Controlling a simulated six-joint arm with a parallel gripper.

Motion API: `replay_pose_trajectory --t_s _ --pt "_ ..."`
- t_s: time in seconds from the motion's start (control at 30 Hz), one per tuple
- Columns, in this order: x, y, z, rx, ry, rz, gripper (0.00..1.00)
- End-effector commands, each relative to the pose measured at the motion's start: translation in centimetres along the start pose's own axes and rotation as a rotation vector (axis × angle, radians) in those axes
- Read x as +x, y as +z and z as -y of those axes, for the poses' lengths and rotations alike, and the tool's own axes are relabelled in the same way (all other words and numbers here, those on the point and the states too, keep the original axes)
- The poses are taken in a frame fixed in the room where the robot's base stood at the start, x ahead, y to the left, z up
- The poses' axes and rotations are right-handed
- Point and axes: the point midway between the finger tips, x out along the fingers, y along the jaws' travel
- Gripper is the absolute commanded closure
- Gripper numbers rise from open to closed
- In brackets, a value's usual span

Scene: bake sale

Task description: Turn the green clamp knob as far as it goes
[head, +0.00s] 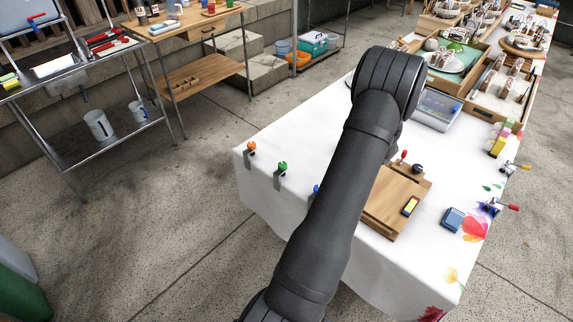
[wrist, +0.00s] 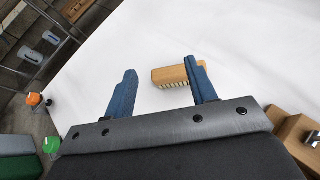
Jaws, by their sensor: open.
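The green clamp knob (head: 282,166) sits on top of a grey clamp (head: 278,181) at the left edge of the white table, between an orange knob (head: 251,146) and a blue knob (head: 316,188). In the wrist view the green knob (wrist: 51,145) is at the lower left, partly cut off by my gripper's body. My gripper (wrist: 161,90) is open with two blue fingers spread apart, away from the green knob and over the tabletop. In the head view my arm hides the gripper.
A wooden brush (wrist: 178,75) lies by the right finger in the wrist view. The orange knob (wrist: 34,99) stands near the green one. A wooden board (head: 393,205) lies right of my arm. The white table (head: 285,140) is bare around the far-left corner.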

Motion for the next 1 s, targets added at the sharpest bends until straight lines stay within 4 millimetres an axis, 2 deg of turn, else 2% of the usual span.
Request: replay_pose_trajectory --t_s 0.17,0.3,0.5,0.6,0.77,1.0 --pt "-1.6 -1.5 -5.0 -0.239 0.329 0.022 0.48" --pt "-4.8 -3.7 -8.4 -0.387 0.604 0.030 0.48" --pt "-9.2 -6.0 -10.8 -0.492 0.874 0.048 0.48" --pt "-10.2 -6.5 -11.2 -0.508 0.930 0.052 0.48" --pt "-9.9 -6.8 -12.3 -0.513 0.949 0.054 0.48" --pt "-7.1 -7.7 -16.0 -0.511 0.949 0.052 0.48"
